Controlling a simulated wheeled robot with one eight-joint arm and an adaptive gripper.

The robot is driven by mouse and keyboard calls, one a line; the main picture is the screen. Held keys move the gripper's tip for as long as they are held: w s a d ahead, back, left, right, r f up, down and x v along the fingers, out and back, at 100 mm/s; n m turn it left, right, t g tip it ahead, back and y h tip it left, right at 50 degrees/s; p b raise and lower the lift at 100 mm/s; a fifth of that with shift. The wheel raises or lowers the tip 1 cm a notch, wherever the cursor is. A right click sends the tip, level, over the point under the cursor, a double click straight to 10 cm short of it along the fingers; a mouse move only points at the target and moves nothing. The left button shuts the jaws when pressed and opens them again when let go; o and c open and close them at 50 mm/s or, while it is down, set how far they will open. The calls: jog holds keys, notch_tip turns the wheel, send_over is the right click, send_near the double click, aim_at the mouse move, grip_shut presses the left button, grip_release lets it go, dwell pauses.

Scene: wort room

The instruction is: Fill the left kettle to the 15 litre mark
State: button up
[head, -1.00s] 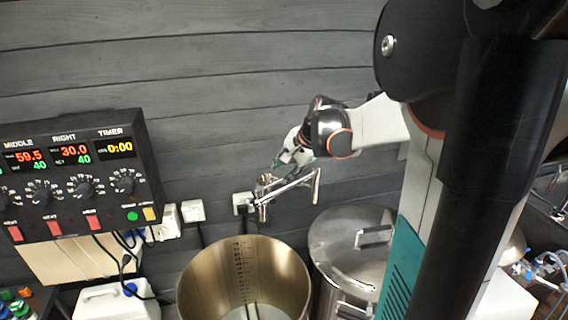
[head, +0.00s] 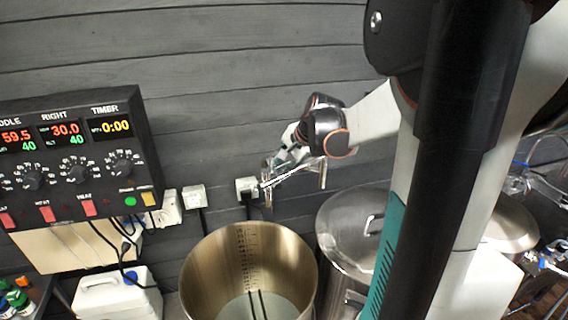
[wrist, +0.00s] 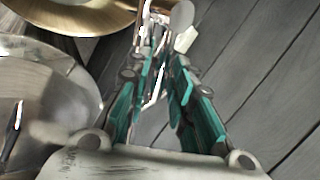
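The leftmost kettle in view is an open steel kettle (head: 205,275) in the head view, with a scale of marks on its inner wall. Its pale bottom shows two dark lines; I cannot tell whether water is in it. Its brassy rim also shows at the top of the wrist view (wrist: 88,27). A chrome tap (head: 294,176) is on the wall behind, its arm reaching right. My gripper (head: 277,164) is at the tap. In the wrist view its teal fingers (wrist: 165,62) stand apart with chrome parts between or beyond them; contact is unclear.
A lidded steel kettle (head: 343,232) stands to the right, partly behind my arm, with another lid (head: 510,228) beyond. A control panel (head: 75,150), wall sockets (head: 194,197) and a white canister (head: 115,297) are at left. The plank wall is close behind the tap.

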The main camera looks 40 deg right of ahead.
grip_shut()
jog(key=s+a+m+h, duration=0.1)
jog(key=m, duration=0.2)
jog(key=s+a+m+g+h, duration=0.1)
jog(key=s+m+h, duration=0.1)
jog(key=m, duration=0.1)
jog(key=s+a+m+g+h, duration=0.1)
jog(key=m+h, duration=0.1)
jog(key=m, duration=0.1)
jog(key=shift+s+m, duration=0.2)
jog(key=shift+m, duration=0.1)
dwell(6.4)
